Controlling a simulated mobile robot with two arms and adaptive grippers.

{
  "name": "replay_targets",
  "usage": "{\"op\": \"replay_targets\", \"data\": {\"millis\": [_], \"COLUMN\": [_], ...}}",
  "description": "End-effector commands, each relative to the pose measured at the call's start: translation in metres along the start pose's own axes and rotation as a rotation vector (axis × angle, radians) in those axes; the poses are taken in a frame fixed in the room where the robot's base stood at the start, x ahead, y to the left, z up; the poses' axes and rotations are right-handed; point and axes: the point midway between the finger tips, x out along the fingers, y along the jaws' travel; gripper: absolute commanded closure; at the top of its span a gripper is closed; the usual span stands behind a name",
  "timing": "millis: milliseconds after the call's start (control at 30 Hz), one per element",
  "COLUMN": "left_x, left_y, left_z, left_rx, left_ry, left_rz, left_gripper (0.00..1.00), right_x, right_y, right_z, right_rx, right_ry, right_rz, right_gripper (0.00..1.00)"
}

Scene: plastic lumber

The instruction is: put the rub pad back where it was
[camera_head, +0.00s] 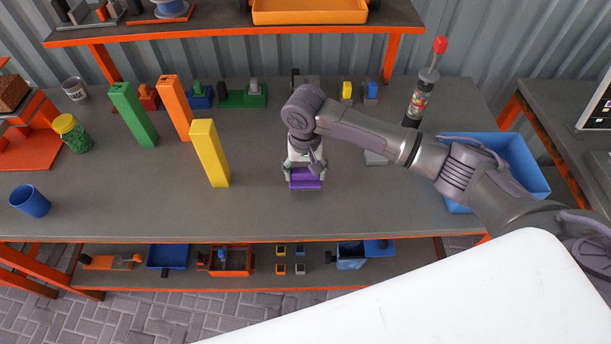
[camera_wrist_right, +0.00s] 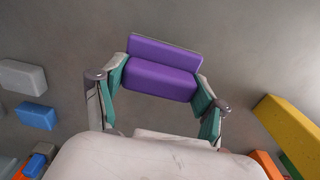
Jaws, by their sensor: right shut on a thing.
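A purple block (camera_head: 306,179), which looks like the rub pad, is at the middle of the workbench near its front half. My right gripper (camera_head: 304,170) points down over it and is shut on it. In the right wrist view the purple pad (camera_wrist_right: 161,80) sits between the two green-lined fingers of the gripper (camera_wrist_right: 160,92), with a stepped top face showing. I cannot tell whether the pad touches the bench. My left gripper is not in view.
Yellow (camera_head: 210,155), green (camera_head: 134,116) and orange (camera_head: 175,108) posts stand upright left of the gripper. A grey block (camera_head: 376,158) lies to the right, partly under my arm. A blue bin (camera_head: 515,160) is at the right end. The bench front (camera_head: 260,215) is clear.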

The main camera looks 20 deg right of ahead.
Motion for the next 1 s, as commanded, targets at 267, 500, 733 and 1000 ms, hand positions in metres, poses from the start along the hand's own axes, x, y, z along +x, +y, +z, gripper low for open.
{"op": "replay_targets", "data": {"millis": [267,500,733,1000], "left_x": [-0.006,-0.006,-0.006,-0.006], "left_y": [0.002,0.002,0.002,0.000], "left_z": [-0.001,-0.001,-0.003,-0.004], "left_rx": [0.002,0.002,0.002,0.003], "left_ry": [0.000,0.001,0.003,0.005], "left_rz": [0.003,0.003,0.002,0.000], "left_gripper": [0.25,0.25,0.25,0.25], "right_x": [0.027,0.028,0.029,0.029], "right_y": [0.001,0.001,0.001,0.001], "right_z": [0.001,0.001,0.001,0.001], "right_rx": [-0.001,-0.001,0.000,0.000], "right_ry": [-0.001,-0.001,0.000,0.000], "right_rz": [0.001,0.000,0.000,0.001], "right_gripper": [0.72,0.72,0.03,0.03]}}
